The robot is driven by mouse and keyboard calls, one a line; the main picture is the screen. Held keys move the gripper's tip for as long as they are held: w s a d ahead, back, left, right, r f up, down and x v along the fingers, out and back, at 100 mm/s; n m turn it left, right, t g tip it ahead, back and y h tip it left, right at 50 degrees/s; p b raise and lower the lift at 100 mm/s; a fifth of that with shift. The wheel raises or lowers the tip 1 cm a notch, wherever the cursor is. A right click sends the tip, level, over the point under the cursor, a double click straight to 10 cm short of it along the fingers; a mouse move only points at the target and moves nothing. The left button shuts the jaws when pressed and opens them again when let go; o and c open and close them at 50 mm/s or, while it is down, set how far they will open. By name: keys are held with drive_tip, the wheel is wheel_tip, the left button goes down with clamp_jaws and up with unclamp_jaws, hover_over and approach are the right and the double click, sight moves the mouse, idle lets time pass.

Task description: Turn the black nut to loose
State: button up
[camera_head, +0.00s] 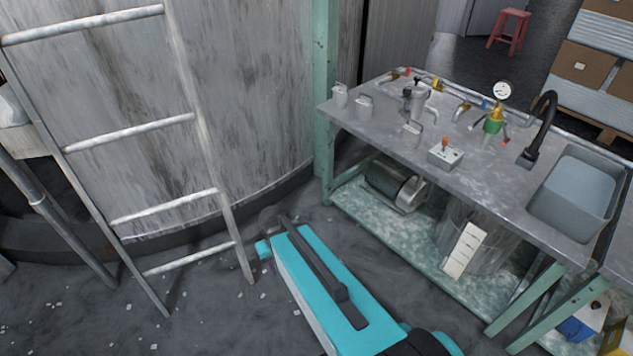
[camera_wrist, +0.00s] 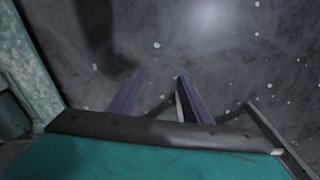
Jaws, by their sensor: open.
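I cannot make out a black nut for certain in either view. A small dark-topped metal fitting (camera_head: 416,92) stands among the pipework at the back left of the workbench (camera_head: 470,185), too small to identify. My gripper (camera_wrist: 157,76) shows in the wrist view as two purple fingers set apart with nothing between them. It points down over the grey floor, away from the bench top. In the head view my teal arm reaches up from the bottom, left of the bench, and the fingers cannot be made out clearly.
The bench holds a pressure gauge (camera_head: 502,91), a control box with a red knob (camera_head: 445,153), a black curved tap (camera_head: 541,130) and a grey sink (camera_head: 575,192). A metal ladder (camera_head: 130,130) leans by a large grey tank (camera_head: 250,80). A green post (camera_head: 325,90) stands behind the bench's left end.

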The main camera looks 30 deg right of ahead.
drive_tip(key=s+a+f+g, duration=0.1)
drive_tip(key=s+f+g, duration=0.1)
drive_tip(key=s+f, duration=0.5)
drive_tip(key=s+a+f+g, duration=0.1)
drive_tip(key=s+f+g, duration=0.1)
drive_tip(key=s+f, duration=0.6)
drive_tip(key=s, duration=0.7)
drive_tip(key=shift+s+f+n+g, duration=0.3)
drive_tip(key=shift+s+n, duration=0.1)
drive_tip(key=shift+c, duration=0.3)
drive_tip(key=c, duration=0.3)
drive_tip(key=shift+a, duration=0.1)
